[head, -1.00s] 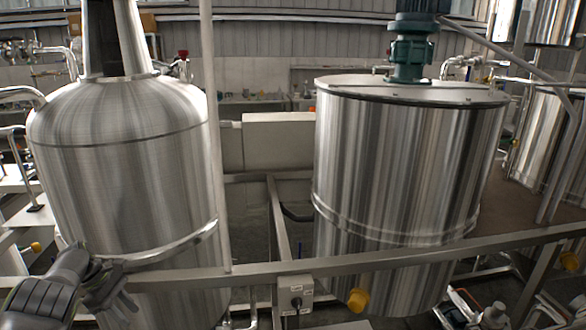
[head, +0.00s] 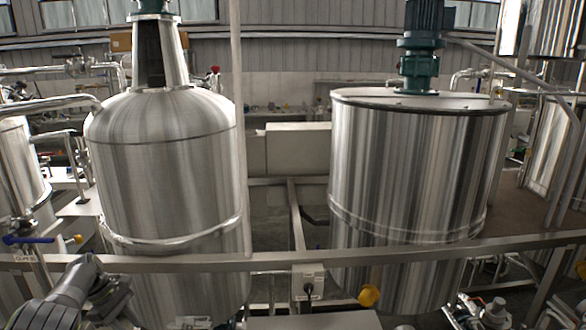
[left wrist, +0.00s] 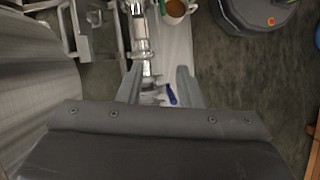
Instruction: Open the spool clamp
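My left gripper (left wrist: 158,72) is open in the left wrist view, with its two grey fingers apart. A metal pipe run with a spool-like section (left wrist: 145,45) lies beyond the fingertips, with a fitting between them. I cannot make out the spool clamp itself for certain. A blue handle (left wrist: 170,94) shows between the fingers, nearer the right one. In the head view, my left arm is at the lower left and its fingertips cannot be made out. My right gripper is out of view.
A domed steel tank (head: 165,180) and a wide steel tank (head: 410,170) stand behind a long metal rail (head: 400,252). An orange-brown cup-like part (left wrist: 176,10) is near the pipe.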

